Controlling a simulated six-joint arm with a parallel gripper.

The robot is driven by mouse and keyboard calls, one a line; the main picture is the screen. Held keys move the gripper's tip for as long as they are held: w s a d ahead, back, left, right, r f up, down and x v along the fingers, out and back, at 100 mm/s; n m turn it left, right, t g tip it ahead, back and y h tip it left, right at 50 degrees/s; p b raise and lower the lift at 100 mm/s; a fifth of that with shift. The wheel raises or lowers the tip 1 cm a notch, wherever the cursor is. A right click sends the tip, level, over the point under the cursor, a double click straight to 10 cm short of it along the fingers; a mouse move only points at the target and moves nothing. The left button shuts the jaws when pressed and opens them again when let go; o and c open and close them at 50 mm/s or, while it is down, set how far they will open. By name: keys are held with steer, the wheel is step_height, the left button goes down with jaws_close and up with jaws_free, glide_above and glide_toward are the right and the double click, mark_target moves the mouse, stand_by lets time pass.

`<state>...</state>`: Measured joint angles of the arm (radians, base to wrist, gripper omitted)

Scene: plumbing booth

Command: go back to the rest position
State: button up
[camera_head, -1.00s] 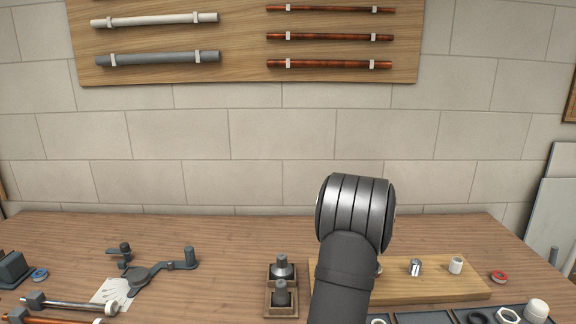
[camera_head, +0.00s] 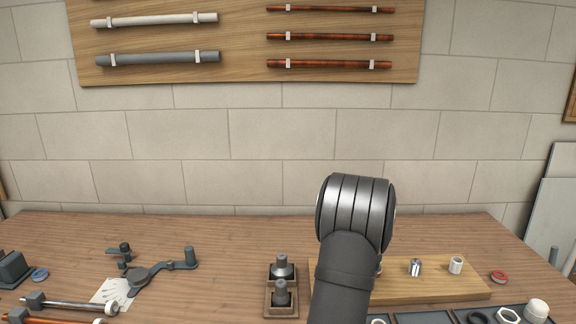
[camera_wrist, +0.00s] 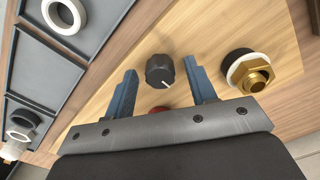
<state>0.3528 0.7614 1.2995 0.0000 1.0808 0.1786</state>
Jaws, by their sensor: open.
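My gripper (camera_wrist: 161,94) shows in the wrist view with its two blue-grey fingers spread apart. Nothing is held between them. A dark round knob with a white mark (camera_wrist: 160,71) stands on the wooden board beyond the fingertips and appears between them. In the head view my arm rises at the centre right and hides part of the wooden board (camera_head: 440,290); the gripper itself is not visible there.
A brass fitting with a white and black ring (camera_wrist: 250,72) sits on the board right of my fingers. A grey compartment tray (camera_wrist: 75,62) with rings is at left. In the head view, a small wooden holder (camera_head: 281,311), a bench tool (camera_head: 140,277) and a red tape roll (camera_head: 499,277) stand on the bench.

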steer(key=n, duration=0.4)
steer(key=shift+n, duration=0.4)
steer(key=n, duration=0.3)
steer(key=shift+n, duration=0.4)
step_height(320, 180, up, 17)
steer(key=shift+f, duration=2)
